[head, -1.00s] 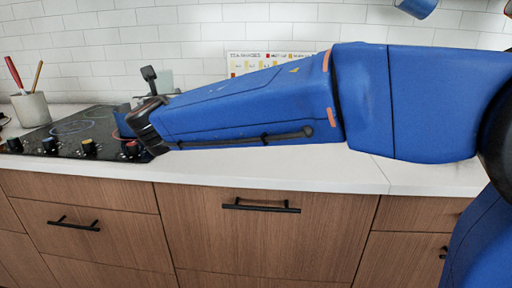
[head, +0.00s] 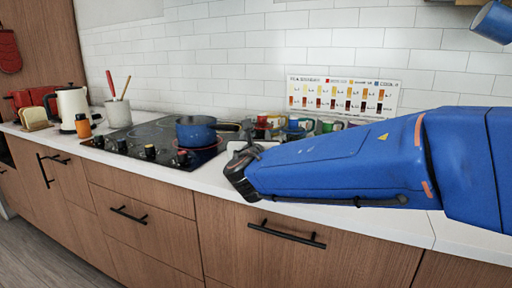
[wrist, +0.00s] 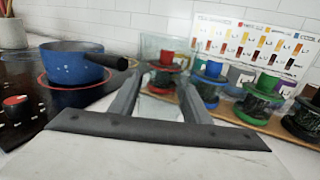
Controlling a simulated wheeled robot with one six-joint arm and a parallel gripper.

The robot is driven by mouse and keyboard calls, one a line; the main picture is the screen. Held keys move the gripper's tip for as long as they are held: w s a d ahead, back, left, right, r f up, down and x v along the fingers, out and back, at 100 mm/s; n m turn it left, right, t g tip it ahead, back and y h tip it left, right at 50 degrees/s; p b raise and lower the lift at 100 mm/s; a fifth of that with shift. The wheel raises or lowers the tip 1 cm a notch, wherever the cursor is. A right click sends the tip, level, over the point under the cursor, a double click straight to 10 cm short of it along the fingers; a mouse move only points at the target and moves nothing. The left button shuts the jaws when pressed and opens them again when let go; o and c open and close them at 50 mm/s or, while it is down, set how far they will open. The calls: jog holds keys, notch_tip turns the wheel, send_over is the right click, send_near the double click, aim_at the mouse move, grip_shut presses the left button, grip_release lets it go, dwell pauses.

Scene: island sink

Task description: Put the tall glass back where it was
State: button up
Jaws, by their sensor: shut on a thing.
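My gripper (wrist: 165,78) is shut on the tall glass (wrist: 151,46), a clear see-through vessel between the two grey fingers in the wrist view. A red and dark item behind shows through the glass. In the head view my gripper (head: 247,153) is low over the white counter, right of the stove, with the glass (head: 236,146) faintly visible beside it. The glass's base is hard to make out, so I cannot tell whether it touches the counter.
A blue pot (wrist: 75,62) sits on the black stove (head: 130,138), just left of my gripper. Several coloured jars (wrist: 262,90) stand behind and right, below a colour chart (head: 342,92). A utensil crock (head: 118,113) and kettle (head: 73,108) are further left.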

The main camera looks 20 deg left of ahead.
jog(key=shift+f, duration=1.55)
jog(key=shift+f, duration=0.1)
jog(key=o, duration=1.2)
jog(key=shift+s, duration=0.3)
jog(key=v, duration=1.1)
jog(key=shift+s+d, duration=0.1)
jog(key=shift+s, duration=0.1)
